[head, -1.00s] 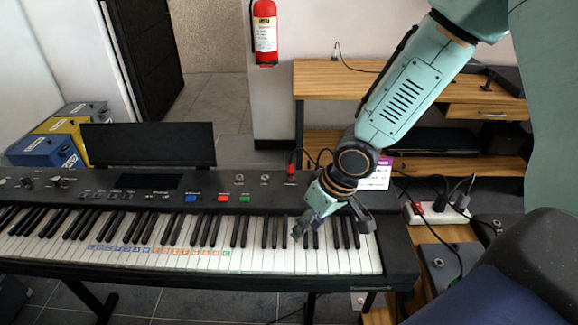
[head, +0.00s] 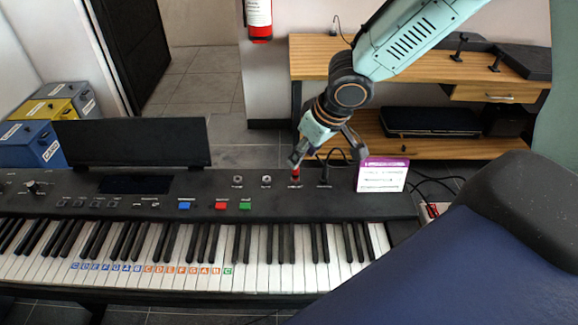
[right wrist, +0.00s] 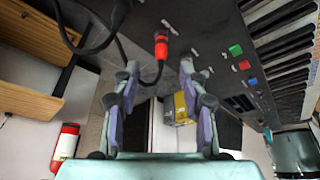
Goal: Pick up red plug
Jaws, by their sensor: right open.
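The red plug (head: 295,174) stands in the back edge of the keyboard's panel, in a row of sockets. In the right wrist view the red plug (right wrist: 161,46) has a black cable running from it and shows between and beyond the fingertips. My right gripper (head: 326,160) is open and empty at the keyboard's rear edge. One fingertip hides part of the plug in the head view. In the right wrist view my right gripper (right wrist: 160,68) has its fingers apart on both sides of the plug's line. My left gripper is not in view.
A white and purple card (head: 382,175) stands on the keyboard's right end. A black music stand (head: 135,143) rises at left. A wooden desk (head: 420,66) stands behind. Blue and yellow boxes (head: 40,112) are far left.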

